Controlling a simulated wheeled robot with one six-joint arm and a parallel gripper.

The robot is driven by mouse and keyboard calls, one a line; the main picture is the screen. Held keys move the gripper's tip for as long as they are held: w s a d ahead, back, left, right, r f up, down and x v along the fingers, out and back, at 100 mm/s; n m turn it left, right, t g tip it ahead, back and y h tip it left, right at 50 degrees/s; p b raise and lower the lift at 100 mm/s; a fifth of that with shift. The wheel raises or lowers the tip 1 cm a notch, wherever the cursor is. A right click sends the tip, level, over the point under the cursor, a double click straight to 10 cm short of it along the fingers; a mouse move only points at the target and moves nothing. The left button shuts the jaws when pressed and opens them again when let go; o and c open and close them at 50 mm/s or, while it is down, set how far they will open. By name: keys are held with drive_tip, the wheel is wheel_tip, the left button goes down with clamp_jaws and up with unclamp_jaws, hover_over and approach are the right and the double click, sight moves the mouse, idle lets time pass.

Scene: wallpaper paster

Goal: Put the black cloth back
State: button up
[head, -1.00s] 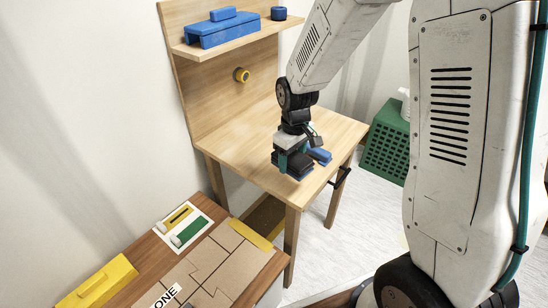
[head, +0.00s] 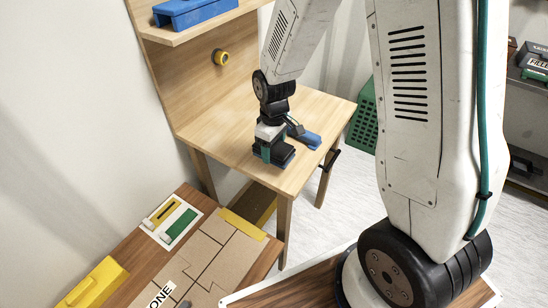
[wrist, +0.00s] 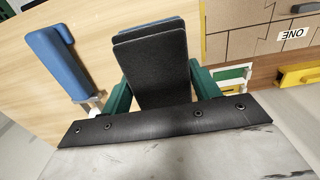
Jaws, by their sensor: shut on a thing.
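The black cloth (head: 284,158) is a folded dark stack at the near edge of the wooden workbench (head: 232,130). My gripper (head: 273,157) is above the bench, pointing down, shut on the cloth. In the wrist view the cloth (wrist: 153,62) sticks out as stacked dark layers between the green fingers of my gripper (wrist: 162,88). I cannot tell whether the cloth touches the bench top. A blue tool (head: 306,137) lies on the bench just right of my gripper; it also shows in the wrist view (wrist: 56,60).
A shelf above the bench holds a blue box (head: 192,12). A yellow roll (head: 220,58) is on the back panel. A green crate (head: 364,122) stands behind. The bench's back area is clear.

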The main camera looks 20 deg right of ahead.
drive_tip(key=shift+f, duration=2.05)
drive_tip(key=shift+f, duration=0.2)
drive_tip(key=o, duration=1)
drive_tip(key=shift+r, duration=0.1)
